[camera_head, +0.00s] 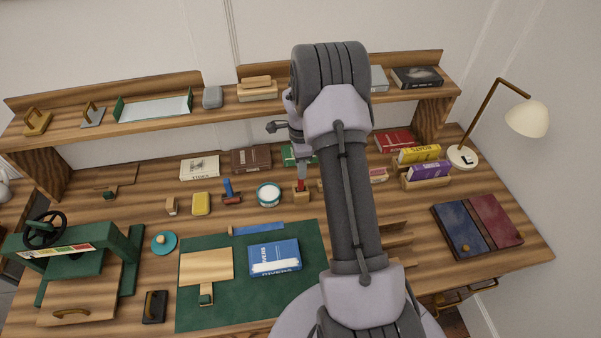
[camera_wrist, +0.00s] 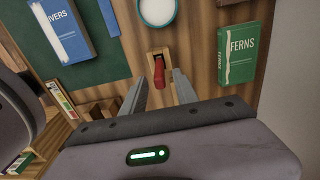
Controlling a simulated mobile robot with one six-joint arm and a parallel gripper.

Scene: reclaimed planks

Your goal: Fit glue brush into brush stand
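The red-handled glue brush (camera_wrist: 159,72) shows between my two fingers in the wrist view and below my gripper in the head view (camera_head: 302,185). It appears to stand upright in a small wooden block, the brush stand (camera_head: 302,197), which also shows in the wrist view (camera_wrist: 153,54). The brush's lower end is hidden. My gripper (camera_wrist: 160,78) is open, with a finger on each side of the brush and a visible gap to both. In the head view my gripper (camera_head: 301,172) is partly hidden by my arm.
A white-filled round tub (camera_head: 268,194) stands left of the stand. A blue-handled tool (camera_head: 230,191) lies further left. A green book (camera_wrist: 237,55) is near the stand. A shelf (camera_head: 222,108) runs behind. A green mat (camera_head: 225,318) with a blue book (camera_head: 274,252) lies in front.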

